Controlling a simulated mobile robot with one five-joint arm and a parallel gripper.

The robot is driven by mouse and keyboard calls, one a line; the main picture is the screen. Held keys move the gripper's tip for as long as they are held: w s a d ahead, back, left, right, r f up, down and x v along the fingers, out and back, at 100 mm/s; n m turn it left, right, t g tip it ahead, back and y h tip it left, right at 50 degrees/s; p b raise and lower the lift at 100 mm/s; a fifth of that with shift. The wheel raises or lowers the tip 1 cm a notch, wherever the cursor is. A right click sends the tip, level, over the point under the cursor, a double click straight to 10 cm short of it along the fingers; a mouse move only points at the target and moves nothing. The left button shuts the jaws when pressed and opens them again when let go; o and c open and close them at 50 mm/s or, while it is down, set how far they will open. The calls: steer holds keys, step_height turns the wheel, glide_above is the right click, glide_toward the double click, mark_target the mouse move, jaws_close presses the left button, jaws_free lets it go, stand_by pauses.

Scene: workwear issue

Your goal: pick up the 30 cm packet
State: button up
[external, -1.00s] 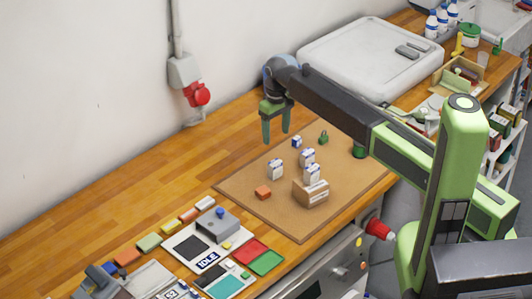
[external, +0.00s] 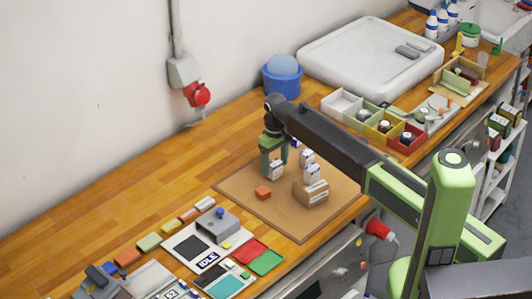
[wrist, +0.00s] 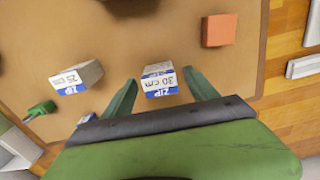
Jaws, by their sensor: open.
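The 30 cm packet (wrist: 159,83), a small white box with blue "ZIP" bands, shows in the wrist view between my open fingers, with a gap on each side. In the external view the packet (external: 275,172) stands on the brown mat (external: 240,188), partly covered by my gripper (external: 275,160). My gripper (wrist: 160,77) is open and empty. I cannot tell exactly how low the fingertips are beside it. A similar 25 cm packet (wrist: 77,76) stands to its left in the wrist view.
An orange block (wrist: 220,30) lies near the packet. A green item (wrist: 40,110) lies at the left. Another packet (external: 312,173) is by a wooden holder (external: 311,193). Open bins (external: 380,127) and a blue tub (external: 282,80) stand behind.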

steer(key=shift+f, duration=0.85)
steer(key=shift+r, duration=0.25)
steer(key=c, duration=1.4)
steer(key=shift+c, duration=0.2)
